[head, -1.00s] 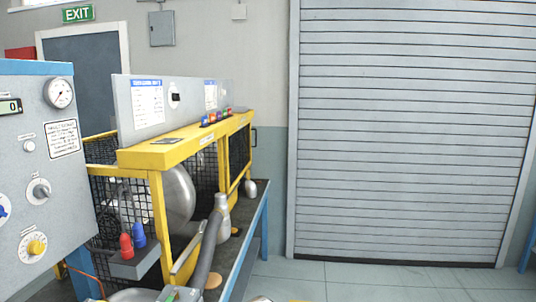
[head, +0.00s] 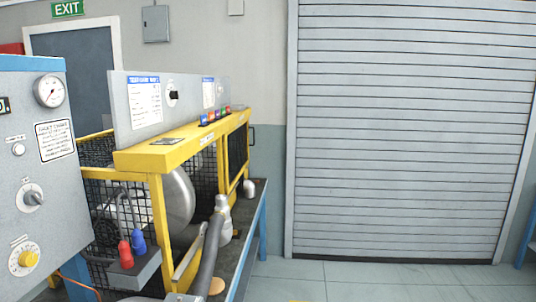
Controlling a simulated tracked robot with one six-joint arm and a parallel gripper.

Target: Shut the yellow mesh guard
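The yellow mesh guard (head: 160,207) is a yellow frame with black mesh around a grey blower (head: 178,200) on the bench. Its near front bay is uncovered, and the blower shows through it. A yellow-edged mesh panel (head: 237,151) stands at the far right end of the frame, with a dark handle (head: 252,137) at its far edge. I cannot tell its exact angle to the frame.
A grey hose (head: 211,245) runs up to a pale fitting in front of the guard. A grey control panel (head: 45,180) stands at left. Open floor (head: 370,278) lies right of the bench, before a roller shutter (head: 400,130).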

